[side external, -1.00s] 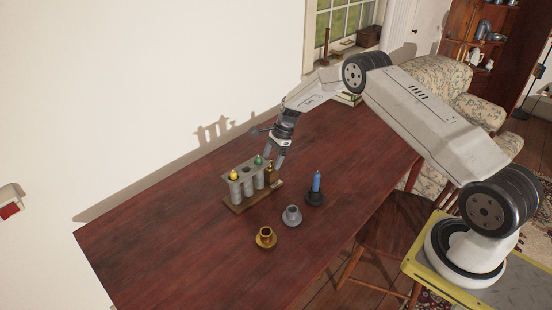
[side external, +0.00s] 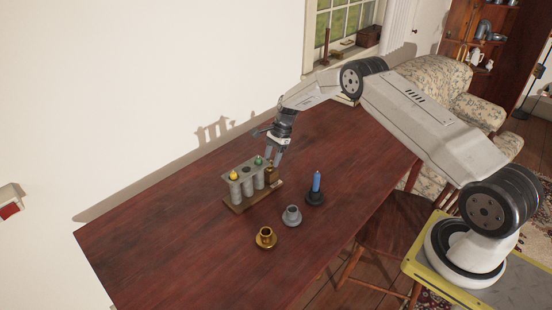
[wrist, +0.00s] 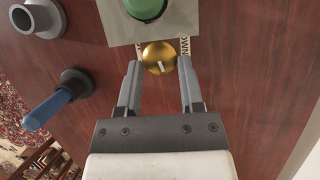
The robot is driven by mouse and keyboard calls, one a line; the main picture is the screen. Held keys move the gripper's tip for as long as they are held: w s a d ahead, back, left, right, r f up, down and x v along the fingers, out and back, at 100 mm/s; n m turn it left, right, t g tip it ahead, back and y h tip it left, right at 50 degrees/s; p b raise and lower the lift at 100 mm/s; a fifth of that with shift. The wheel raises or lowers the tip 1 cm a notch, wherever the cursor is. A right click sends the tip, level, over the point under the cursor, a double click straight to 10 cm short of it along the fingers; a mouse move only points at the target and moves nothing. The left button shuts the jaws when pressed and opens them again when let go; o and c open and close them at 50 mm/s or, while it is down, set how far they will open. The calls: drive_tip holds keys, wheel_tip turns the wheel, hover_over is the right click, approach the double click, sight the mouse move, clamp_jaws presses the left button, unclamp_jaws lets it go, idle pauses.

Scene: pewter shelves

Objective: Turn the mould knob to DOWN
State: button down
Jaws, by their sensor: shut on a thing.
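The candle mould (side external: 246,187) is a grey rack of tubes on a wooden base, holding a yellow candle (side external: 234,175) and a green candle (side external: 258,160). Its brass knob (wrist: 158,57) is at the end nearest my gripper, also seen in the side view (side external: 269,172). A white mark on the knob points toward the bottom of the wrist view, slightly right. The DOWN label (wrist: 185,46) is right of the knob; another label at its left is partly hidden.
A blue candle in a dark holder (side external: 315,190), a grey holder (side external: 292,215) and a brass holder (side external: 265,238) stand on the red-brown table (side external: 180,245) in front of the mould. The wall is close behind. The table's left part is clear.

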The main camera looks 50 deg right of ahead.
drive_tip(key=n, duration=0.1)
drive_tip(key=n+g, duration=0.1)
drive_tip(key=n, duration=0.2)
drive_tip(key=shift+w+g, duration=0.25)
drive_tip(key=shift+g, duration=0.15)
drive_tip(key=shift+w+a+n+g+h, duration=0.1)
drive_tip(key=shift+n+g+h, duration=0.2)
drive_tip(key=shift+n, duration=0.85)
drive_tip(key=shift+w+a+n+g+h, duration=0.15)
drive_tip(key=shift+n+g, duration=0.25)
drive_tip(key=shift+n, duration=0.75)
drive_tip(key=shift+d, duration=0.1)
drive_tip(key=shift+c, duration=1.1)
unclamp_jaws()
drive_tip(key=shift+s, duration=0.1)
